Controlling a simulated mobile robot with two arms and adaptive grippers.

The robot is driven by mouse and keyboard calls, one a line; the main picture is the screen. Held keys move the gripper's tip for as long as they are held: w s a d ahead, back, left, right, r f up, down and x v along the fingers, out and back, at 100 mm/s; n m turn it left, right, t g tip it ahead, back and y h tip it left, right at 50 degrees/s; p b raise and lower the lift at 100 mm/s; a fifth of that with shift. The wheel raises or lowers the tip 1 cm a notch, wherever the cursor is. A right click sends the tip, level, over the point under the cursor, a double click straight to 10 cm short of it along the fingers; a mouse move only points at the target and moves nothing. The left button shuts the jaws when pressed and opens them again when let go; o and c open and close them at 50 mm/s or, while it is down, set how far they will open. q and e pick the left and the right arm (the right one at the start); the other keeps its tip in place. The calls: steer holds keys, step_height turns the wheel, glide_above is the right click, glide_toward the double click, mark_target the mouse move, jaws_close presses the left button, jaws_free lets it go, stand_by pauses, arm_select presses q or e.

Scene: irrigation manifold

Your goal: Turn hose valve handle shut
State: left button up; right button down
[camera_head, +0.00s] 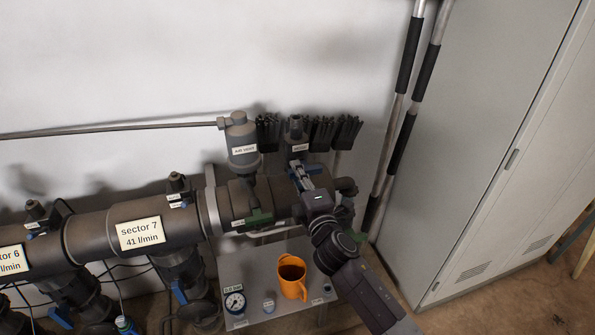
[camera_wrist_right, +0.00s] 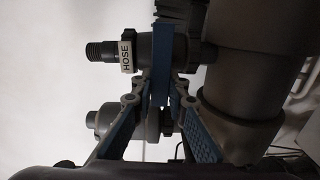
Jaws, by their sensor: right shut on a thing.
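The hose valve (camera_wrist_right: 190,52) shows in the right wrist view as a dark fitting with a threaded end and a white "HOSE" label (camera_wrist_right: 126,54). Its blue handle (camera_wrist_right: 162,48) runs down from the valve body between my fingers. My right gripper (camera_wrist_right: 161,92) is shut on the handle, with one finger on each side. In the head view my right gripper (camera_head: 304,176) is at the right end of the manifold, just below the hose valve (camera_head: 296,132). It hides most of the handle there. My left gripper is not in view.
The dark manifold pipe (camera_head: 90,237) runs left with a "sector 7" label (camera_head: 140,233). A grey air vent (camera_head: 240,135) stands left of the hose valve. An orange mug (camera_head: 291,278) and a gauge (camera_head: 235,302) sit on a shelf below. A grey cabinet (camera_head: 480,150) stands at right.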

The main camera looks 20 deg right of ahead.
steer(key=shift+f+n, duration=0.1)
steer(key=shift+n, duration=0.2)
stand_by(0.4)
steer(key=c, duration=1.9)
jaws_free()
steer(key=s, duration=1.2)
steer(key=shift+d, duration=0.15)
